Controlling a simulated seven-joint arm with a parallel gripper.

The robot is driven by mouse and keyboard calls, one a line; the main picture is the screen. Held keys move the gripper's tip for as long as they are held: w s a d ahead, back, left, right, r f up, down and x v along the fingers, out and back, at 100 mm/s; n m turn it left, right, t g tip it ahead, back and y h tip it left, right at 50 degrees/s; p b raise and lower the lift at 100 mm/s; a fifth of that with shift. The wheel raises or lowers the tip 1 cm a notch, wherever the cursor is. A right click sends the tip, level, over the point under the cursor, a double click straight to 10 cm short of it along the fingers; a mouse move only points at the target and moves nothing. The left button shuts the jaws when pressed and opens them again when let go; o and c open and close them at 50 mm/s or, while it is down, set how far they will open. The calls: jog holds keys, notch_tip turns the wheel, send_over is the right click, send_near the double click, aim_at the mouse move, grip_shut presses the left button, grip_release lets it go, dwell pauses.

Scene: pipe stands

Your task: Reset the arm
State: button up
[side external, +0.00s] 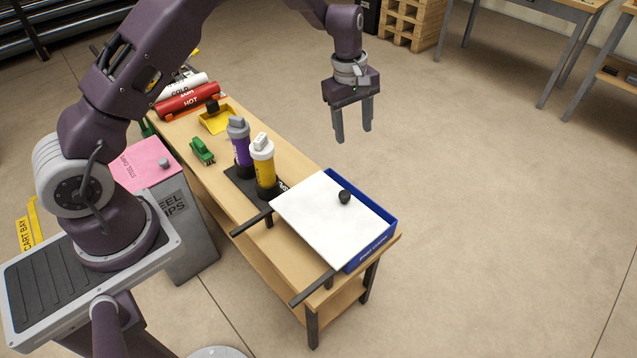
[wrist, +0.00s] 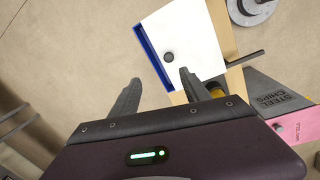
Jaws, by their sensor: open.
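My gripper (side external: 352,122) hangs open and empty, fingers pointing down, in the air past the far side of the wooden bench (side external: 282,262). In the wrist view its two fingers (wrist: 160,92) are spread with nothing between them. A white lid with a black knob (side external: 322,218) lies on a blue box (side external: 370,247) at the near end of the bench; the lid also shows in the wrist view (wrist: 190,35). A purple canister (side external: 239,143) and a yellow canister (side external: 264,170) stand upright on a dark base (side external: 240,182).
A green brush-like item (side external: 202,151), a yellow tray (side external: 216,122), and red (side external: 188,101) and white rolls are farther along the bench. A grey bin with a pink lid (side external: 145,165) stands beside it. Dark bars (side external: 312,289) stick out from the bench's near edge. Open floor lies right of the bench.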

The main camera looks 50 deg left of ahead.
jog(key=s+d+r+m+t, duration=0.1)
jog(key=s+d+r+m, duration=0.15)
jog(key=s+r, duration=0.6)
jog(key=s+d+r+m+t, duration=0.1)
jog(key=s+r+m, duration=0.4)
jog(key=r, duration=0.6)
jog(key=s+r+m+t, duration=0.2)
jog(key=s+m, duration=0.5)
jog(key=s, duration=1.5)
jog(key=shift+y, duration=0.3)
jog(key=shift+m, duration=0.25)
